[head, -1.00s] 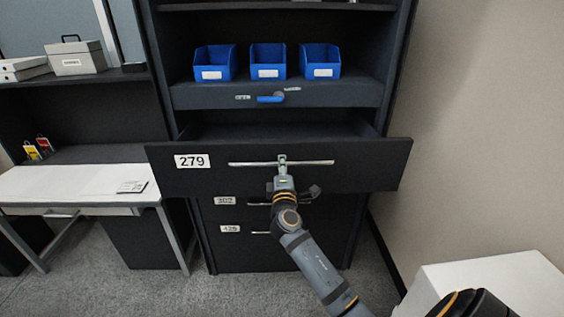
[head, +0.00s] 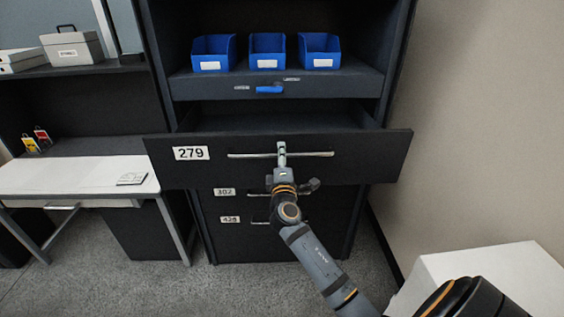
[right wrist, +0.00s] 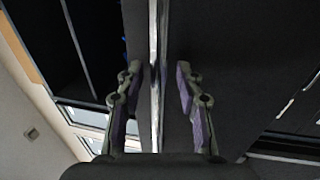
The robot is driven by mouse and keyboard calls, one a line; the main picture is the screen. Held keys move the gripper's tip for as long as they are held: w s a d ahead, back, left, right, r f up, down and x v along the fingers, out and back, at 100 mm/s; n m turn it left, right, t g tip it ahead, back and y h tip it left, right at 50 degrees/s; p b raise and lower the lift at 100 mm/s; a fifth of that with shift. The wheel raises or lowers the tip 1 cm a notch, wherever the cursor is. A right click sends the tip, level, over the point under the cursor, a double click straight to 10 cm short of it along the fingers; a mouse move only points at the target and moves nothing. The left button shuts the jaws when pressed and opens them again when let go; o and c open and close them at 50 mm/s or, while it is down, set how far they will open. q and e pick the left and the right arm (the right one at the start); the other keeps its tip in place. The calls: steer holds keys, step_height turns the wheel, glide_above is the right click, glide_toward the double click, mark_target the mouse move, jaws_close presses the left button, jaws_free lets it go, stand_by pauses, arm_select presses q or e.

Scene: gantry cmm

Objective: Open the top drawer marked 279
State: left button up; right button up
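The top drawer (head: 225,174), a wide dark front marked 279 on a white label (head: 191,153), is pulled out of the cabinet, and its open interior shows behind the front. Its long silver bar handle (head: 244,155) runs across the front and also shows in the right wrist view (right wrist: 154,60). My right gripper (head: 282,150) is at the middle of the handle. In the right wrist view its two fingers (right wrist: 157,88) stand apart on either side of the bar, with a visible gap to each side. My left gripper is not in view.
Drawers marked 302 (head: 225,192) and one below are shut. Above, a shelf holds three blue bins (head: 267,52), with a blue handle (head: 270,89) on its front. A white-topped desk (head: 75,178) stands left, a wall right, and a white block (head: 490,275) lower right.

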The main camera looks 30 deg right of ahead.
steer(key=v, duration=1.1)
steer(key=shift+s+a, duration=0.2)
steer(key=shift+f, duration=0.15)
steer(key=s+a+f+m+g+y, duration=0.1)
steer(key=a+f+g+y, duration=0.15)
steer(key=f, duration=1.45)
steer(key=s+a+f+m+g+y, duration=0.15)
steer(key=f+g+y, duration=0.25)
steer(key=f, duration=1.3)
steer(key=s+f+m+g+y, duration=0.2)
steer(key=s+f+m+g, duration=0.15)
steer(key=s+f, duration=1.25)
steer(key=s+f+m+g, duration=0.1)
steer(key=s+f+g, duration=0.1)
steer(key=s+f, duration=0.2)
steer(key=s+f+m+g, duration=0.2)
steer(key=s+f, duration=0.3)
steer(key=s, duration=0.6)
steer(key=s+f+m+g+y, duration=0.1)
steer(key=s+f, duration=0.3)
steer(key=s, duration=0.4)
steer(key=shift+a+f+m+g, duration=0.2)
steer(key=shift+f+m+g, duration=0.1)
steer(key=shift+m+g, duration=0.35)
